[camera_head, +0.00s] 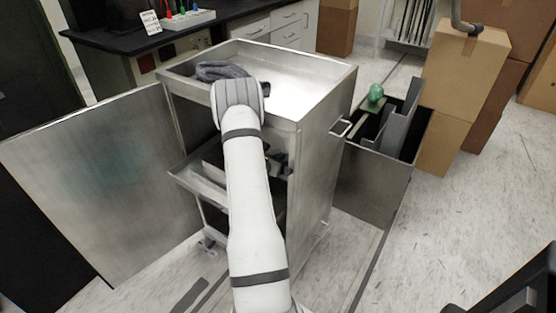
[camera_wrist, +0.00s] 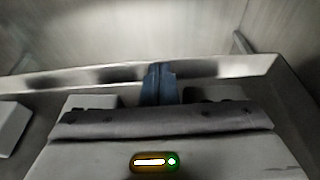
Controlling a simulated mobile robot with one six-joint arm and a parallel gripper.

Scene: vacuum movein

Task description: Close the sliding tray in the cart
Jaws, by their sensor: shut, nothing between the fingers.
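The metal cart (camera_head: 322,150) stands in the middle of the head view. Its sliding tray (camera_head: 205,188) sticks out of the open front at mid height, tilted in the picture and partly hidden by my arm. In the wrist view a pale metal rim, which looks like the tray's (camera_wrist: 225,70), runs across behind my gripper (camera_wrist: 160,72). The two bluish fingers are shut together and empty. Their tips overlap this rim in the picture; I cannot tell whether they touch it. In the head view my arm hides most of the gripper.
A wide metal door (camera_head: 95,185) stands open on the left. A grey cloth (camera_head: 222,71) lies on the cart's top. An open bin (camera_head: 375,180) with a green item (camera_head: 376,92) stands to the right, near cardboard boxes (camera_head: 462,75). A black-topped bench (camera_head: 105,38) is behind.

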